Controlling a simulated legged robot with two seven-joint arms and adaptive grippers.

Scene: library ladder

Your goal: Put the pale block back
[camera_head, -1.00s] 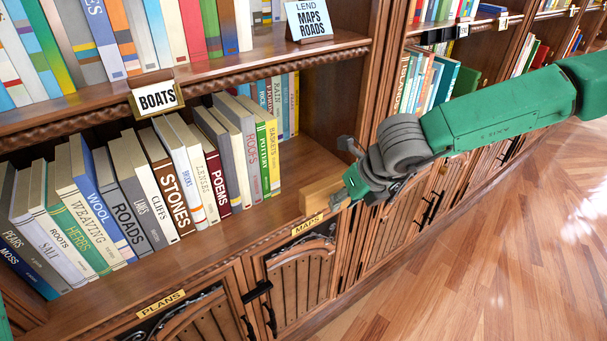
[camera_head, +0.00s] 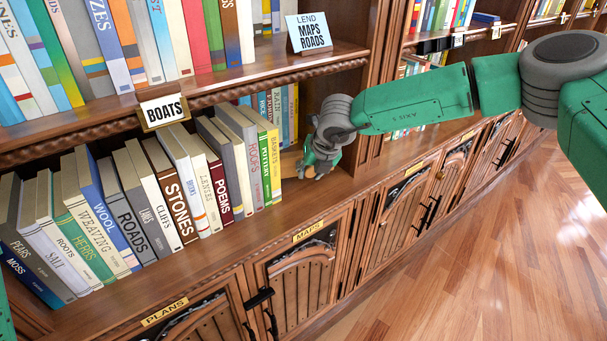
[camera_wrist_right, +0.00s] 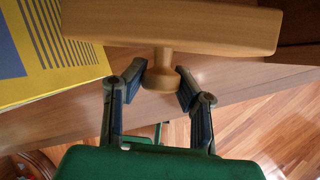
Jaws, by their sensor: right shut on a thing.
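The pale block (camera_wrist_right: 175,24) is a long wooden bar with a round knob (camera_wrist_right: 162,72) on its near face. My right gripper (camera_wrist_right: 161,84) is shut on the knob, one finger on each side. In the head view my right gripper (camera_head: 318,157) is inside the lower shelf bay, right of the row of books. It hides most of the block, whose edge (camera_head: 290,163) shows just right of the yellow book (camera_head: 273,155). I cannot tell whether block and book touch. My left gripper is not in view.
Leaning books (camera_head: 125,205) fill the lower shelf to the left. The shelf board (camera_head: 225,245) is bare in front of them. A wooden upright (camera_head: 372,95) stands right of my gripper. A BOATS sign (camera_head: 163,110) and a LEND card (camera_head: 309,34) are on the shelf above.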

